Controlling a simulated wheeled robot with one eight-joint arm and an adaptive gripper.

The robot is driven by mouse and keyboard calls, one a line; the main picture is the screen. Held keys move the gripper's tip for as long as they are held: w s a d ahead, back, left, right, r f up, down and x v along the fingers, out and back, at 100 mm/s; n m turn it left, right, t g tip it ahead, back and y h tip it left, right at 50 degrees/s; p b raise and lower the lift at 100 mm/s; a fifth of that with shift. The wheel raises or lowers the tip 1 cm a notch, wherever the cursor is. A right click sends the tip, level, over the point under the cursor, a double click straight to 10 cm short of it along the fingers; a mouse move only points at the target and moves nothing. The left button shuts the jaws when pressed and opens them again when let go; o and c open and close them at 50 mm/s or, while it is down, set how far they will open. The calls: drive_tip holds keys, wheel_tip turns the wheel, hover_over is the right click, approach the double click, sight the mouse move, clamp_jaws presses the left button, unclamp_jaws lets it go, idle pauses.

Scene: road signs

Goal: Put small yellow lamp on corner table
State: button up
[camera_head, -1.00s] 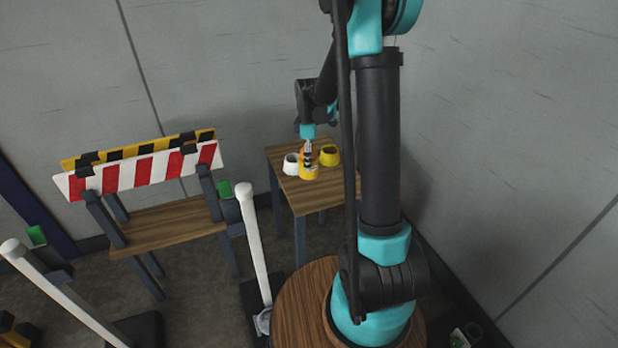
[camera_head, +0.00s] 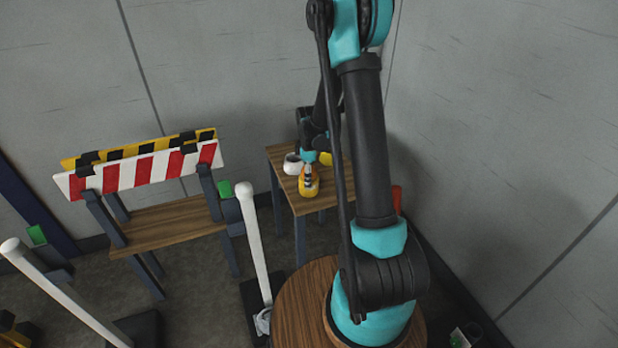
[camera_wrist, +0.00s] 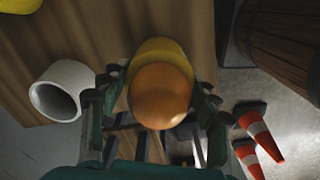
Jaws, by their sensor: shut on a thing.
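The small yellow lamp (camera_head: 308,184), with an orange top, is at the front part of the wooden corner table (camera_head: 285,165). In the wrist view the lamp (camera_wrist: 160,90) sits between the two fingers of my gripper (camera_wrist: 158,112), which is shut on it. My gripper (camera_head: 309,171) comes to the lamp from above and behind in the head view. The lamp looks upright over the table top; I cannot tell whether its base touches the wood.
A white cup-like object (camera_head: 292,164) stands left of the lamp, and a yellow one (camera_head: 325,158) stands behind, partly hidden by my arm. A striped barrier (camera_head: 140,170) stands to the left. Traffic cones (camera_wrist: 257,128) and a barrel (camera_wrist: 285,40) lie beyond the table edge.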

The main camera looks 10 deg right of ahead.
drive_tip(key=shift+f, duration=0.15)
drive_tip(key=o, duration=1.4)
wheel_tip(320, 180, up, 12)
drive_tip(key=shift+f, duration=0.1)
drive_tip(key=shift+s+r, duration=0.1)
drive_tip(key=shift+r, duration=0.15)
drive_tip(key=shift+s+d+r+m, duration=0.15)
drive_tip(key=shift+s+r+m, duration=0.05)
drive_tip(key=shift+s+m, duration=0.15)
drive_tip(key=s+d+m+t, duration=0.1)
drive_tip(key=s+m, duration=0.3)
drive_tip(key=s, duration=0.4)
drive_tip(key=s+d+f+m+t, duration=0.1)
drive_tip(key=s+m, duration=0.4)
drive_tip(key=s, duration=0.3)
drive_tip(key=s+d+m+t, duration=0.2)
drive_tip(key=s+m, duration=0.3)
drive_tip(key=s, duration=0.3)
drive_tip(key=shift+s+f+m, duration=0.1)
drive_tip(key=shift+f+m, duration=0.05)
drive_tip(key=shift+m, duration=0.1)
